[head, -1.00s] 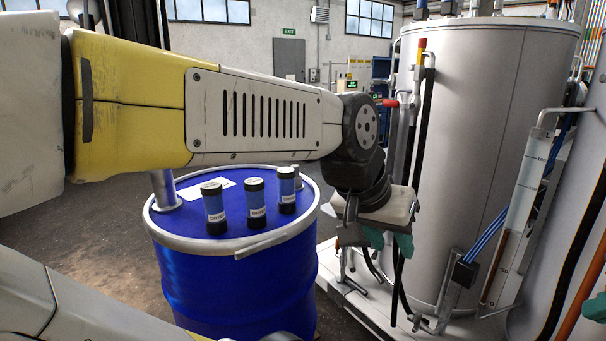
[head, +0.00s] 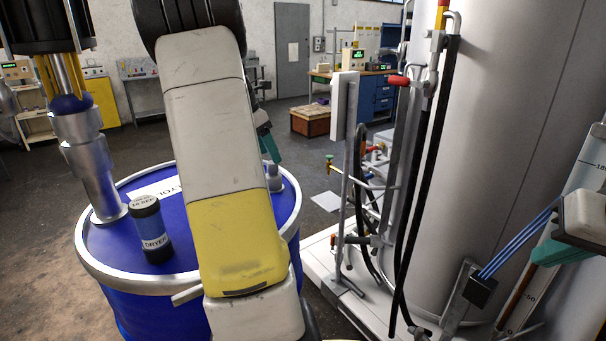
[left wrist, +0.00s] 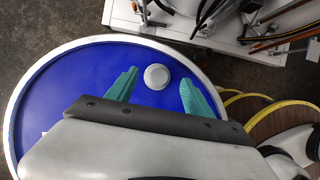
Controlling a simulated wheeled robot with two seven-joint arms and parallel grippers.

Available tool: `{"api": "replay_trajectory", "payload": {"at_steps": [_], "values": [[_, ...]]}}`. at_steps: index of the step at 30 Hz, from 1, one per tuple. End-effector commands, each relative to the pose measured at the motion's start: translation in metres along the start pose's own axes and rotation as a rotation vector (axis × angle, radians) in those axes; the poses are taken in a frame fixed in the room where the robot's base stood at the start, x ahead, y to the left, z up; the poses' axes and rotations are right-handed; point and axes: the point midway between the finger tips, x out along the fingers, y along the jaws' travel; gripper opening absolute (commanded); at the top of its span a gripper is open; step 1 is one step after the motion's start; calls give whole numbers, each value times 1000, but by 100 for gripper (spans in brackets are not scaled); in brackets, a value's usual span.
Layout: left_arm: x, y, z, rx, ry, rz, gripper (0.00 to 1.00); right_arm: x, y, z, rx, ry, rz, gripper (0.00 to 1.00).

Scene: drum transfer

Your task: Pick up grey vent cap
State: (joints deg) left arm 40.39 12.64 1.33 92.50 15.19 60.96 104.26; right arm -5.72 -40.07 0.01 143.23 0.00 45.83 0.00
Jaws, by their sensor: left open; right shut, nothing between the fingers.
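The grey vent cap (head: 275,180) stands on the blue drum's lid near its far right rim, partly hidden by my left arm. In the left wrist view it is a pale round cap (left wrist: 157,76) on the blue lid. My left gripper (left wrist: 158,77) is open, with its teal fingers on either side of the cap in that view. I cannot tell how high the fingers are above the lid. In the head view, my left gripper (head: 268,146) is mostly hidden behind the arm. My right gripper (head: 556,250) is shut and empty at the right edge.
The blue drum (head: 150,285) has a dark DRYER cylinder (head: 151,230) and a metal pipe fitting (head: 88,165) on its lid. A large grey tank (head: 490,130) with hoses and valves stands to the right. A workbench (head: 350,85) is at the back.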

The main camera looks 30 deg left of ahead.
Motion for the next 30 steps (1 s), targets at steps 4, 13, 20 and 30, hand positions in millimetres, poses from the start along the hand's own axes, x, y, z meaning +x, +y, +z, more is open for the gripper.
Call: {"api": "replay_trajectory", "payload": {"at_steps": [4,13,20,30], "values": [[14,4,-4,-39,-1,-4,60,0,0,0,0,1,0,0],[52,-1,-9,-35,1,-5,60,0,0,0,0,1,0,0],[78,-2,-9,-33,0,-2,60,0,0,0,0,0,0,0],[79,-2,-9,-32,0,-2,41,0,0,0,0,0,0,0]]}}
